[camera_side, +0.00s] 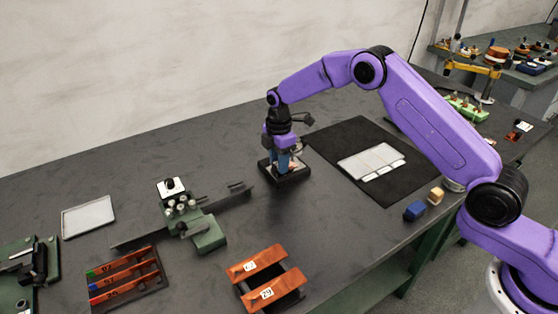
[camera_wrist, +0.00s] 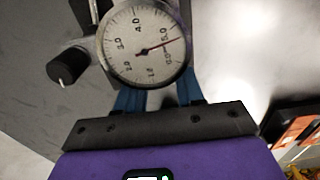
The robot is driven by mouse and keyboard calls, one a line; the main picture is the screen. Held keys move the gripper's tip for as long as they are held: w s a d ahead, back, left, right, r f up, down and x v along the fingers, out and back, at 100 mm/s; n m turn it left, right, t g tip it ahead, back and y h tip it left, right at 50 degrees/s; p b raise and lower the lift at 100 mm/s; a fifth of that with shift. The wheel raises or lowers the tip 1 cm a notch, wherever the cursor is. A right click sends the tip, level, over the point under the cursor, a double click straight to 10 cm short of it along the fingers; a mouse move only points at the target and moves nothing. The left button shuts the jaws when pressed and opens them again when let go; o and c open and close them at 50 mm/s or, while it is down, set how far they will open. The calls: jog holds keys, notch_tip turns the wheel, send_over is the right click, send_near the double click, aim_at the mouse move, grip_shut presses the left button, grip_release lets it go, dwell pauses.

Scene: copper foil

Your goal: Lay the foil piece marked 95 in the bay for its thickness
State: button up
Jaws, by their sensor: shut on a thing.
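My gripper (camera_side: 284,160) is at the small black-based dial gauge (camera_side: 290,180), its blue fingers pointing down. The fingers are shut, with a small copper-coloured patch (camera_side: 294,166) beside them that looks like foil; no mark on it is readable. In the wrist view the gauge's round dial (camera_wrist: 145,42) covers the fingertips and whatever is between them; its red needle points right, near the 5.0. The bay rack (camera_side: 128,284) stands at the front left, with copper-coloured numbered bars and green, blue and red marks. A copper-coloured piece marked 29 (camera_side: 271,294) lies across a dark stand at the front.
Another copper-coloured piece (camera_side: 256,262) lies behind the 29 one. A green-based device (camera_side: 205,233) with a long rail stands between rack and gauge. A pale tray (camera_side: 88,216) lies far left. A dark mat (camera_side: 345,139) with pale sheets and blue and tan blocks (camera_side: 415,210) are right.

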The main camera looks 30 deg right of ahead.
jog(key=shift+a+r, duration=0.1)
jog(key=shift+a, duration=2.6)
jog(key=shift+r, duration=0.15)
dwell(0.5)
notch_tip(320, 180, up, 7)
dwell(1.1)
dwell(1.6)
